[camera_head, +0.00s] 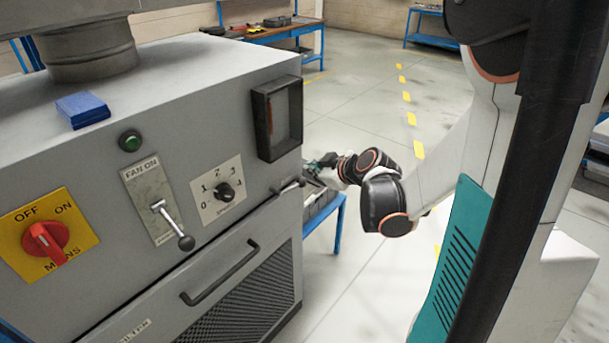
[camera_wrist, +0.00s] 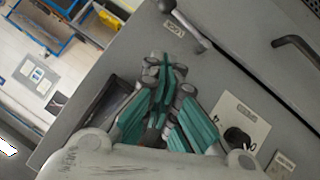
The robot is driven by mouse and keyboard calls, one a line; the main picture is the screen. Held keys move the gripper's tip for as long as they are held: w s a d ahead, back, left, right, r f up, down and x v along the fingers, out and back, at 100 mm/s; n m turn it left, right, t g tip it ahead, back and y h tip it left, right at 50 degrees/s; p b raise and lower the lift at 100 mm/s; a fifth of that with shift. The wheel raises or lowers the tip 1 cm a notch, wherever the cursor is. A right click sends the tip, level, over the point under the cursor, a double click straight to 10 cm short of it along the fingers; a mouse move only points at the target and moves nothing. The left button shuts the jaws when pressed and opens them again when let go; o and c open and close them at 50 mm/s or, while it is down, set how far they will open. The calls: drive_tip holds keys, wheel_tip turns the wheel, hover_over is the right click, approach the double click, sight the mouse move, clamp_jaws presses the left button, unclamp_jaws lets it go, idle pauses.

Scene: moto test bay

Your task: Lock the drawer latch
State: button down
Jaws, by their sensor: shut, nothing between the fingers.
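The drawer latch (camera_head: 290,187) is a short grey lever near the right end of the cabinet front, just above the drawer (camera_head: 245,305). In the wrist view the latch (camera_wrist: 187,27) lies slanted at the top centre, with a dark knob at its upper left end and a small label beside it. My gripper (camera_head: 322,162) is at the cabinet's right edge, close to the latch. In the wrist view my gripper (camera_wrist: 163,68) has its teal fingers together and empty, apart from the latch. The head view shows the fingertips only small.
The drawer handle (camera_head: 220,275) sticks out below the latch. A dark framed box (camera_head: 277,118), rotary switch (camera_head: 224,191), fan lever (camera_head: 172,225) and red mains switch (camera_head: 45,241) project from the panel. A blue-framed bench (camera_head: 339,222) stands beyond the cabinet. Open floor lies right.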

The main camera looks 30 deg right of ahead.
drive_tip(key=s+f+b+x, duration=0.1)
drive_tip(key=b+x, duration=0.3)
drive_tip(key=x, duration=0.8)
drive_tip(key=shift+d+f, duration=0.7)
drive_tip(key=shift+f, duration=0.05)
drive_tip(key=shift+w, duration=0.1)
drive_tip(key=shift+f, duration=0.1)
